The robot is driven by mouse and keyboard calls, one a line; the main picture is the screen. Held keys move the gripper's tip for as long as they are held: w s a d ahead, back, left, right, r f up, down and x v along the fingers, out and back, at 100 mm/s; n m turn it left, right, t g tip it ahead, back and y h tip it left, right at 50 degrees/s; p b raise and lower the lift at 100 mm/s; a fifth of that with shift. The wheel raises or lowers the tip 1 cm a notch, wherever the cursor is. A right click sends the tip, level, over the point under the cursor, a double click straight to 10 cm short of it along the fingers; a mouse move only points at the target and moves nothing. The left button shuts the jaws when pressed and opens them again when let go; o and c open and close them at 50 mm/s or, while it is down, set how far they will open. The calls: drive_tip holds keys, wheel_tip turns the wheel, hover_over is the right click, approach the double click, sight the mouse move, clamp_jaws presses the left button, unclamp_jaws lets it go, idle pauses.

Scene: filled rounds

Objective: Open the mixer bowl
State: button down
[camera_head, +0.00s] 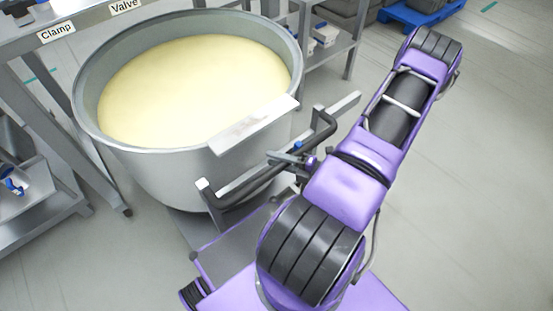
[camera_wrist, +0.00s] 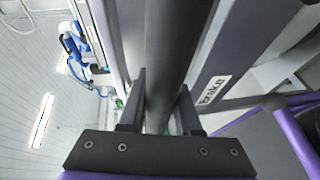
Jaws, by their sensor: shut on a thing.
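The mixer bowl (camera_head: 145,172) is a large grey metal tub at the left of the head view, filled with a smooth pale yellow mass (camera_head: 190,85). A dark push handle (camera_head: 243,189) runs along its near right side, below a light plate (camera_head: 255,125) on the rim. My gripper (camera_head: 290,162) is at the middle of this handle and shut on it. In the wrist view the dark handle bar (camera_wrist: 178,45) passes between the two fingers of my gripper (camera_wrist: 161,98). The exact finger contact is partly hidden in the head view.
A metal frame labelled "Clamp" (camera_head: 56,32) and "Valve" (camera_head: 124,6) stands behind the bowl on the left. A shelf rack (camera_head: 325,50) and a blue pallet (camera_head: 420,13) are at the back. The floor (camera_head: 480,150) on the right is clear.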

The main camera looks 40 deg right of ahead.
idle(0.3)
drive_tip(key=c, duration=0.6)
unclamp_jaws()
drive_tip(key=v, duration=1.7)
drive_tip(key=shift+s+r, duration=0.2)
drive_tip(key=shift+s, duration=0.05)
